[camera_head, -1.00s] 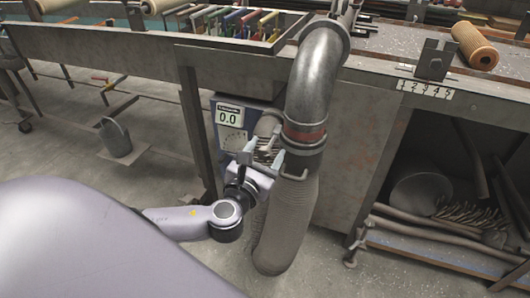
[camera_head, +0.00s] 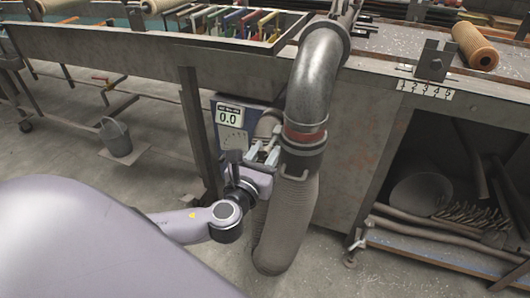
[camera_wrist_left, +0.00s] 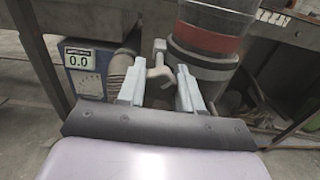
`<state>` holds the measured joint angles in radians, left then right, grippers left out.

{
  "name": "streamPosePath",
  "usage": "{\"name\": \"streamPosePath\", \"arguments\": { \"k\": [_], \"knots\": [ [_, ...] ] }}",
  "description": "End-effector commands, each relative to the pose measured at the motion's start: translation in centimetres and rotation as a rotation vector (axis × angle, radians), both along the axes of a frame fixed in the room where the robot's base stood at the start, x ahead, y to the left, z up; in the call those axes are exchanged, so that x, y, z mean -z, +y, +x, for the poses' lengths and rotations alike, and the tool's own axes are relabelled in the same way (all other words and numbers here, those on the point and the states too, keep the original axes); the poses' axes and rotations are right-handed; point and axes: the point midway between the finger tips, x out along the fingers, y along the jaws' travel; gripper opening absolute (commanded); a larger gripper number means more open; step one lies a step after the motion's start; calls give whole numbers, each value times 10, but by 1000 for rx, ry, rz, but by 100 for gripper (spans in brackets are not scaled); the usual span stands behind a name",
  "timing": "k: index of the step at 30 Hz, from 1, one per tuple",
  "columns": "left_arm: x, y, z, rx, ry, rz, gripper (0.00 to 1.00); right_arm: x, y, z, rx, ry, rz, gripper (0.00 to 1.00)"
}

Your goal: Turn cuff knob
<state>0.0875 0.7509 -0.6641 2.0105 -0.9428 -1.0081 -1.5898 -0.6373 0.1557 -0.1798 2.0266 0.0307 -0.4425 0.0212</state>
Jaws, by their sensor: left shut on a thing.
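The cuff (camera_head: 304,140) is a dark band with a red ring, joining the metal elbow pipe (camera_head: 318,75) to the grey mesh hose (camera_head: 287,225). In the left wrist view the cuff (camera_wrist_left: 205,55) fills the upper right. The cuff knob (camera_wrist_left: 159,70) is a small grey winged piece at the cuff's left side. My left gripper (camera_head: 264,152) is at the cuff's left; in the wrist view its two pale fingers (camera_wrist_left: 160,90) stand either side of the knob, shut on it. Exact contact is hard to see. My right gripper is not in view.
A blue-grey box with a 0.0 display (camera_head: 229,117) stands just behind my left gripper. The workbench (camera_head: 230,60) runs above, with a leg (camera_head: 195,130) to the left. A bucket (camera_head: 116,138) stands on the floor at left. A lower shelf (camera_head: 440,245) holds pipes at right.

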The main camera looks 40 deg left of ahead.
Motion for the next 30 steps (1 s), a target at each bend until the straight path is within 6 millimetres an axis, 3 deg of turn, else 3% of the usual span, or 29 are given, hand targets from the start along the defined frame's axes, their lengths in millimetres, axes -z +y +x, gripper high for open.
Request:
{"name": "streamPosePath", "arguments": {
  "k": [30],
  "knots": [
    [-1, 4, 0, -5, -237, -941, 4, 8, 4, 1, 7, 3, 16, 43]
  ]
}}
